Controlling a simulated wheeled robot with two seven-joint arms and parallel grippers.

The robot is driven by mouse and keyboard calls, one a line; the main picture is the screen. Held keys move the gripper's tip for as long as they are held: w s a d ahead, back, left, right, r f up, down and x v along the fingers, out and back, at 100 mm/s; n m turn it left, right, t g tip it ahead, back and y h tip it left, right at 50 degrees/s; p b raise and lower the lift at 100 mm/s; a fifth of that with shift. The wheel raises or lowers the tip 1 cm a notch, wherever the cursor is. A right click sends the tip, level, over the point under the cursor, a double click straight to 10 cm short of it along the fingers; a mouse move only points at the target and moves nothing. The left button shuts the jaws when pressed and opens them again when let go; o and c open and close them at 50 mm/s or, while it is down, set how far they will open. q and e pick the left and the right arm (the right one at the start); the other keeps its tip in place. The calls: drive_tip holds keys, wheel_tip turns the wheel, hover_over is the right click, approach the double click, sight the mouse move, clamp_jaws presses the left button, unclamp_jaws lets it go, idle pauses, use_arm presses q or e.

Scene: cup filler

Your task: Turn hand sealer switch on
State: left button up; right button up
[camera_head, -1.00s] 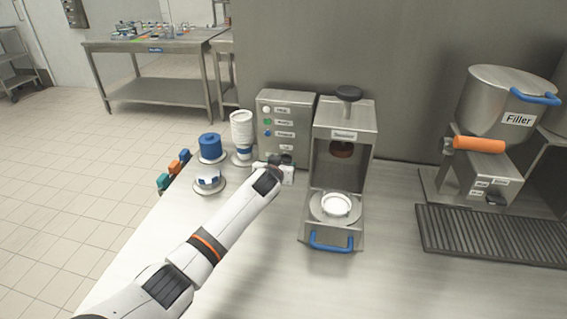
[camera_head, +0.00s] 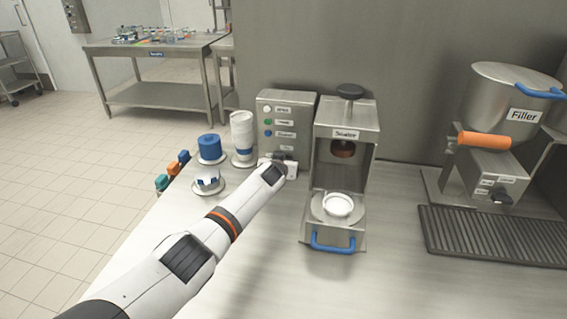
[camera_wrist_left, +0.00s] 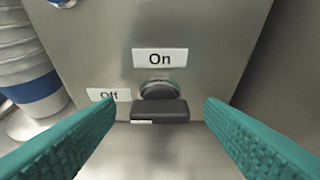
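The hand sealer switch (camera_wrist_left: 162,100) is a dark knob with a flat bar on the front of a steel control box (camera_head: 301,113). In the left wrist view an "On" label (camera_wrist_left: 160,59) is above it and an "Off" label (camera_wrist_left: 108,95) to its left. The bar lies level, with a white mark at its left end. My left gripper (camera_wrist_left: 162,118) is open, its two teal fingers on either side of the knob with gaps, not touching it. In the head view my left gripper (camera_head: 285,165) is at the box's lower front and hides the switch. My right gripper is out of view.
The sealer (camera_head: 344,133) with its blue handle stands just right of the box. A cup stack (camera_head: 242,130) and a blue roll (camera_head: 209,147) stand to the left. The filler (camera_head: 510,100) is at far right. The counter in front is clear.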

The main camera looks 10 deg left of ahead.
use_arm(q)
drive_tip(key=c, duration=0.8)
drive_tip(key=m+b, duration=0.1)
drive_tip(key=b, duration=0.1)
drive_tip(key=m+y+b, duration=0.1)
drive_tip(key=b, duration=0.1)
drive_tip(key=shift+d+f+y, duration=0.3)
drive_tip(key=shift+c, duration=0.2)
drive_tip(key=shift+d+m+y+b, duration=0.2)
drive_tip(key=shift+m+y+b, duration=0.7)
drive_tip(key=shift+m+b, duration=0.65)
drive_tip(key=shift+r, duration=0.1)
drive_tip(key=o, duration=1)
